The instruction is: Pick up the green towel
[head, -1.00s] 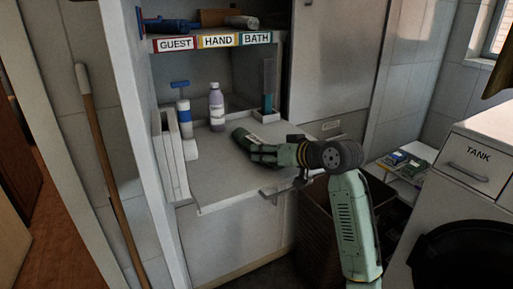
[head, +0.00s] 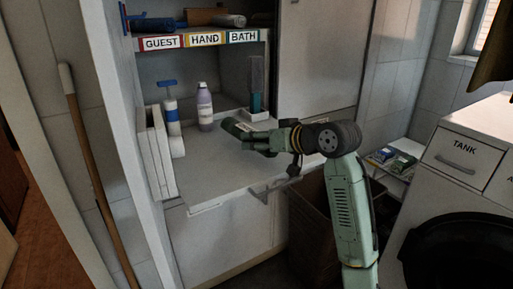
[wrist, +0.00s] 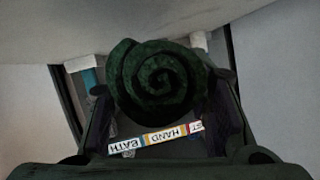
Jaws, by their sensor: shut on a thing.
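The green towel (wrist: 158,82) is rolled up, and its dark green spiral end fills the middle of the wrist view. In the head view the towel (head: 234,127) pokes out to the left of my gripper (head: 250,138), above the back right of the pale pull-out shelf (head: 205,180). My gripper is shut on the towel, one finger on each side of it in the wrist view. Much of the roll is hidden by the fingers in the head view. I cannot tell exactly how far it is above the shelf.
A purple bottle (head: 205,108), a blue-and-white bottle (head: 172,120) and a teal upright item (head: 256,98) stand behind. Above is a shelf edge labelled GUEST, HAND, BATH (head: 204,39). A brown basket (head: 308,215) stands below at right. The shelf's front is clear.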

